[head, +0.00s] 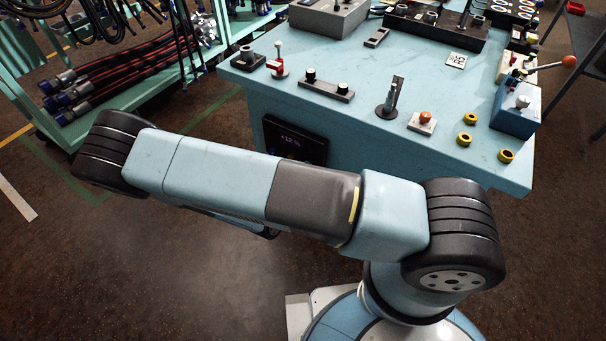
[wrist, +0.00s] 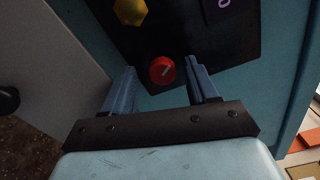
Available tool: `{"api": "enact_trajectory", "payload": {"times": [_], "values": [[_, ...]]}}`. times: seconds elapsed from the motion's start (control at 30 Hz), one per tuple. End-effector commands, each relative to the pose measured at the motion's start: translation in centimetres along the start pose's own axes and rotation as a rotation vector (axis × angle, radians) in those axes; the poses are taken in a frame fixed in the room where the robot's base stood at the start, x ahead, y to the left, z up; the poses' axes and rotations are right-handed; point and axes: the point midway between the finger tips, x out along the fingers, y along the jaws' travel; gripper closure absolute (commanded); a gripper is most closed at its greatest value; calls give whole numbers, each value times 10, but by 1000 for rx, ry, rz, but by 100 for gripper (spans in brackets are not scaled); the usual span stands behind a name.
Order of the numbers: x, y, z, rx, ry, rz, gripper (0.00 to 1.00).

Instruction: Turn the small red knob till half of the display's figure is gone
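The small red knob (wrist: 162,70) is on a black panel (wrist: 190,38) in the wrist view, with a pale pointer line on its face. My gripper (wrist: 162,80) is open, its two blue fingers on either side of the knob. I cannot tell whether the fingertips reach the knob's depth, but no contact shows. My arm hides the lower part of the panel, the knob and my gripper there.
A yellow knob (wrist: 130,11) sits on the same panel near the red one. The blue bench (head: 370,130) carries blocks, a toggle lever, a red-topped button (head: 425,117) and yellow rings (head: 468,138). A hose rack (head: 130,75) stands at left.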

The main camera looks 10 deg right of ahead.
Motion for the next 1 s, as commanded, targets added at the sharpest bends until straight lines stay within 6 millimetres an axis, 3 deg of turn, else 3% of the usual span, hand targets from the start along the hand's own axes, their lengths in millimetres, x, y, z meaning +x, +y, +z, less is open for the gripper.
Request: {"api": "enact_trajectory", "payload": {"times": [0.23, 0.37, 0.8, 1.0], "values": [[-2, 0, 0, 0, 0, -1, 42], [-14, 0, 0, 1, 0, 0, 42], [-98, 1, 0, 1, -2, 1, 42], [-126, 1, 0, 1, 0, 1, 42]]}}
